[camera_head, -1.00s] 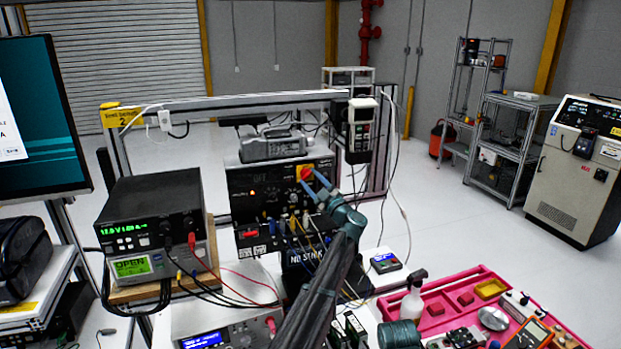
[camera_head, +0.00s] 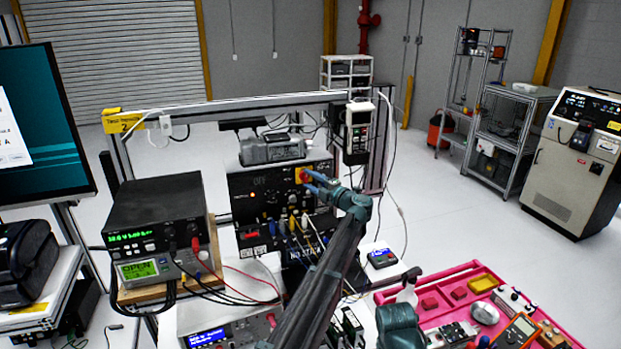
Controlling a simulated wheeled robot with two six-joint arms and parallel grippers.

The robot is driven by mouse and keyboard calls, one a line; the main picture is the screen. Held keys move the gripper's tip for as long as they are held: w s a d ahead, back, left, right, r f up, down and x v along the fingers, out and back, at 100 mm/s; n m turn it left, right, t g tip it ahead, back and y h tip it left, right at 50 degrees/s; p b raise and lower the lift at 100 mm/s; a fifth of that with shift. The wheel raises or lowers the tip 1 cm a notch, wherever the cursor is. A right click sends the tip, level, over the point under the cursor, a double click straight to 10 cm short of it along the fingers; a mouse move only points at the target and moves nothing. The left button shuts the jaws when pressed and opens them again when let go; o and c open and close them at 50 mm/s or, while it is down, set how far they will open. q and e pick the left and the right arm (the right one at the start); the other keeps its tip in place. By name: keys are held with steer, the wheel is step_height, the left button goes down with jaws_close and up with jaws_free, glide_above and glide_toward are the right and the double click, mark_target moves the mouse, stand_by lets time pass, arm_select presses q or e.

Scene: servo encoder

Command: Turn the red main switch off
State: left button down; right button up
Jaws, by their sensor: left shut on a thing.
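The red main switch (camera_head: 303,175) sits on a yellow plate at the upper right of the black control panel (camera_head: 250,182). My left gripper (camera_head: 311,182) reaches up to it from the lower right. Its blue fingers are shut on the red knob and partly cover it and the plate. The knob's exact angle is too small to tell.
A power supply (camera_head: 158,215) with red and black leads stands left of the panel. Cables hang from the panel's lower part. A handheld pendant (camera_head: 357,130) hangs at the upper right. A pink tray (camera_head: 462,270) of parts lies at lower right.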

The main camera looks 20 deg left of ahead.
arm_select(q)
steer(key=shift+n, duration=0.3)
stand_by(0.4)
steer(key=shift+c, duration=1.4)
jaws_free()
steer(key=v, duration=1.3)
steer(key=shift+s+d, duration=0.25)
steer(key=shift+d, duration=0.05)
steer(key=shift+r, duration=0.2)
